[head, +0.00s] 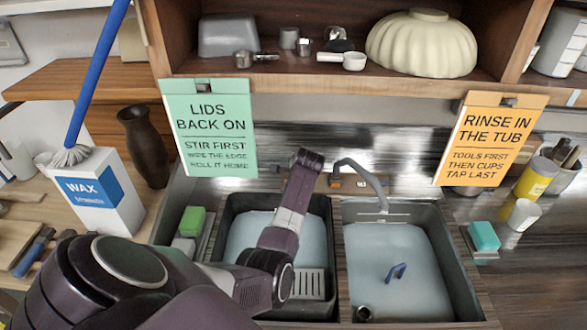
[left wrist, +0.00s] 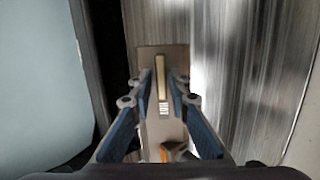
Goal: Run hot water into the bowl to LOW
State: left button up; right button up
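My left arm reaches over the left basin to the back of the sink. In the head view its wrist end (head: 306,160) hides the fingers. In the left wrist view my left gripper (left wrist: 161,92) is open, its blue-padded fingers either side of a narrow brass-coloured lever (left wrist: 160,68) on a brown plate (left wrist: 150,55). I cannot tell if they touch it. The grey curved tap (head: 372,182) stands behind the right basin (head: 447,262), which holds pale liquid. The dark left basin (head: 328,215) also holds pale liquid. Which vessel is the bowl is unclear; a cream fluted bowl (head: 420,42) lies upside down on the shelf. My right gripper is out of view.
A green sign (head: 208,128) and an orange sign (head: 488,138) hang from the shelf. A wax box (head: 103,200) and dark vase (head: 143,147) stand left. A teal sponge (head: 484,236) lies right.

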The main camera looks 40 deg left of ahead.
pick_arm(q)
jog(key=shift+o, duration=0.8)
jog(key=shift+r, duration=0.2)
jog(key=shift+s+d+r, duration=0.1)
jog(key=shift+d+r, duration=0.1)
jog(key=shift+r, duration=0.05)
jog(key=v, duration=1.1)
jog(key=shift+d, duration=0.15)
jog(key=shift+f, duration=0.1)
